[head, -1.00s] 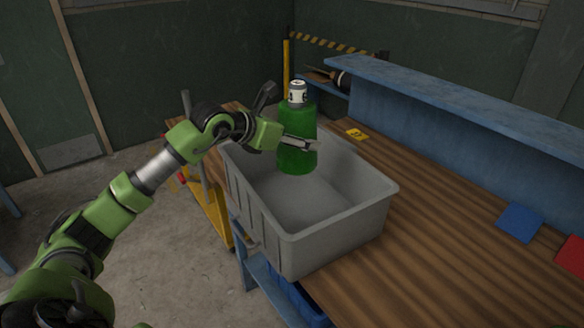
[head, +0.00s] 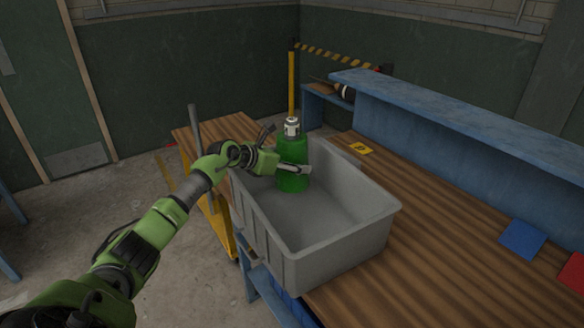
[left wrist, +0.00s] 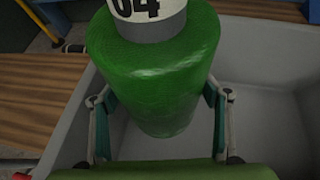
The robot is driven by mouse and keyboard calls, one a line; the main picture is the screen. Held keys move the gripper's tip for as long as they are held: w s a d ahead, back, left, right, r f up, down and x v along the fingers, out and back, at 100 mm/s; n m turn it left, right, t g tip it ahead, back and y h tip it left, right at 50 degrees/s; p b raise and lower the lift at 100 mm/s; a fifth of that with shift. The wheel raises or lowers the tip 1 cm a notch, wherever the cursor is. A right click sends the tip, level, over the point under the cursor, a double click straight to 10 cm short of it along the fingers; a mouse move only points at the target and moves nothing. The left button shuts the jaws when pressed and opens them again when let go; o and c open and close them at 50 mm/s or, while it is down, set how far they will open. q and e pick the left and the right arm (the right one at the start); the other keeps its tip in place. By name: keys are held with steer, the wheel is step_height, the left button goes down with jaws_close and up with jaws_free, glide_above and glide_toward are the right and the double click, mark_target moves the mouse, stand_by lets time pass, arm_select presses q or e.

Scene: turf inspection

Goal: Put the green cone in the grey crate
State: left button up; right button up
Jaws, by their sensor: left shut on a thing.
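The green cone (head: 292,149) is a tapering, bottle-like green body with a white numbered top. My left gripper (head: 298,169) is shut on its lower body. The cone is upright within the far end of the grey crate (head: 335,252), with its top above the rim. I cannot tell whether its base touches the crate floor. In the left wrist view the cone (left wrist: 155,65) stands between the two fingers (left wrist: 160,110), and the crate's pale inside (left wrist: 275,85) lies around and beneath it. My right gripper is not in view.
The crate stands on a wooden bench (head: 440,255) with a blue raised shelf (head: 440,125) behind. A yellow tag (head: 361,149), a blue square (head: 522,239) and a red square (head: 573,271) lie on the bench. The near part of the crate is empty.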

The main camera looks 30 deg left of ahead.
arm_select(q)
steer(key=shift+w+f, duration=0.1)
steer(key=shift+f, duration=0.85)
steer(key=shift+f+b, duration=0.4)
steer(key=shift+f, duration=0.2)
steer(key=o, duration=1.7)
steer(key=shift+f, duration=0.1)
steer(key=shift+o, duration=0.2)
steer(key=shift+s, duration=0.2)
